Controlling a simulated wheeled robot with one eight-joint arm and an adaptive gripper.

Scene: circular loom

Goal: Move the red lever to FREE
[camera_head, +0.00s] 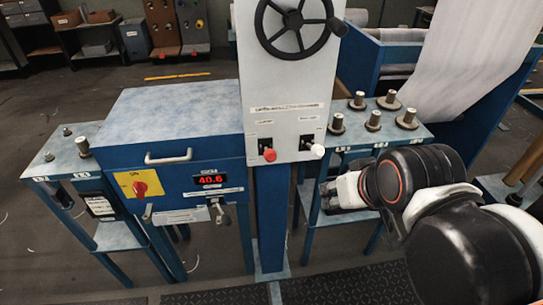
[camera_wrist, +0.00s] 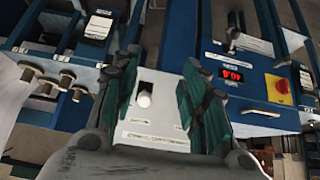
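The red lever, with a round red knob (camera_head: 269,155), is on the lower left of the pale upright panel (camera_head: 290,90) in the head view. A white-knobbed lever (camera_head: 318,151) is to its right on the same panel. The labels above them are too small to read. In the wrist view, which looks upside down, my gripper (camera_wrist: 160,98) is open, its two green-padded fingers apart. The white knob (camera_wrist: 144,99) shows between them, beyond the fingers. The red lever is not visible there, probably behind the finger on the right. In the head view my arm is right of both levers.
A black handwheel (camera_head: 293,25) is above the levers. Left is a blue cabinet (camera_head: 170,110) with a handle, a red switch on a yellow plate (camera_head: 140,188) and a display (camera_head: 210,181) reading 40.6. A side table with several metal spools (camera_head: 373,121) stands behind my arm.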

